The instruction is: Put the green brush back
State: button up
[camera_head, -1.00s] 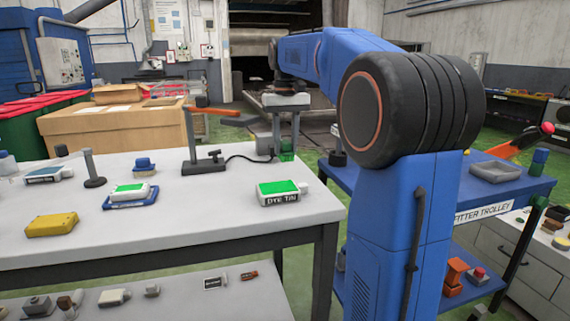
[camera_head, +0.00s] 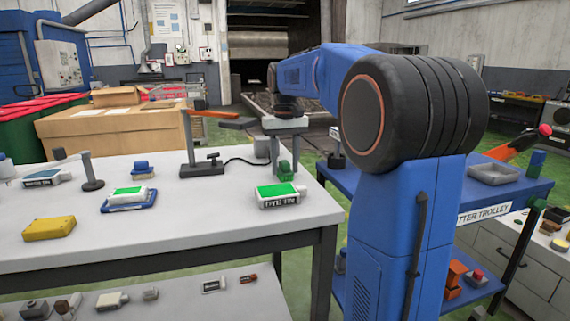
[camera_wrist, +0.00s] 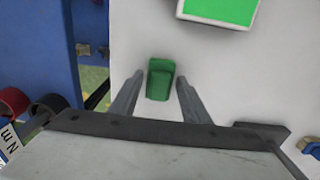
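The green brush (camera_head: 288,170) is on the white table near its far right corner. In the wrist view the green brush (camera_wrist: 160,80) lies between the fingertips of my gripper (camera_wrist: 160,85), against the pale table top. A gap shows on each side of it, so my gripper is open around it. In the head view my gripper (camera_head: 284,160) points down over the brush, its fingers beside it. I cannot tell how far the fingertips are from the table top.
A green-topped tin (camera_head: 280,196) stands just in front of the brush. A post with an orange arm (camera_head: 188,140) stands close left. The blue trolley (camera_head: 518,189) is right.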

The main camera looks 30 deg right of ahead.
aim_at(285, 162)
jog(key=shift+o, duration=0.2)
notch_tip(285, 162, up, 12)
jog(key=shift+r, duration=0.15)
dwell(0.5)
dwell(0.5)
